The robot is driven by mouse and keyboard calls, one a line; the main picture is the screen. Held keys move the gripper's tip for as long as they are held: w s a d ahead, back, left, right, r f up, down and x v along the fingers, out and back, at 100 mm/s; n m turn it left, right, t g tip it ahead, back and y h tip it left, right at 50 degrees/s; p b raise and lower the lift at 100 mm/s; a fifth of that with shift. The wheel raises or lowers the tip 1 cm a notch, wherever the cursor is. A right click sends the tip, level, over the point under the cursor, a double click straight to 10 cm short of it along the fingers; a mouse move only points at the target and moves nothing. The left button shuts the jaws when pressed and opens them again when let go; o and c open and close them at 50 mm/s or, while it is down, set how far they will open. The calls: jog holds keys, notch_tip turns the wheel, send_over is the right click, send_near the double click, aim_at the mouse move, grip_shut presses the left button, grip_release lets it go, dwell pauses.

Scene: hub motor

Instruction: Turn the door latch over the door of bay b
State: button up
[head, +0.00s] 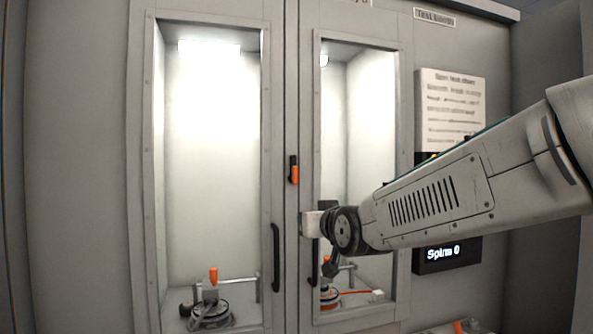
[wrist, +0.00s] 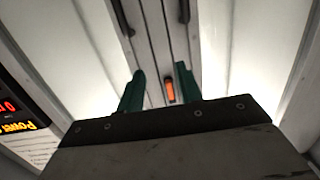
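The door latch (head: 294,169) is a small black piece with an orange part, standing upright on the post between two glazed doors. The right door (head: 405,190) has a partly cut-off label above it, and both doors look shut. My gripper (head: 306,224) is in front of the right door's left edge, below and right of the latch; its fingers are hard to make out there. In the wrist view my gripper (wrist: 159,84) shows two green fingers apart with nothing held. The latch's orange part (wrist: 170,91) appears between them in the picture, apparently beyond the fingertips.
Dark vertical handles stand on the left door (head: 276,257) and the right door (head: 312,268), below the latch. A notice (head: 452,108) and a lit display (head: 446,254) are on the right wall. Motor fixtures, one at left (head: 208,313), sit inside both bays.

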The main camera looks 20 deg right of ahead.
aim_at(296, 169)
jog(key=w+r+t, duration=0.2)
jog(key=w+r, duration=0.1)
jog(key=w, duration=0.1)
jog(key=w+r+t, duration=0.2)
jog(key=w+r, duration=0.2)
jog(key=w+r+t, duration=0.1)
jog(key=w+r, duration=0.3)
jog(key=w, duration=0.1)
jog(key=shift+a+t+h, duration=0.25)
jog(key=shift+t+h, duration=0.05)
jog(key=shift+t, duration=0.1)
grip_shut()
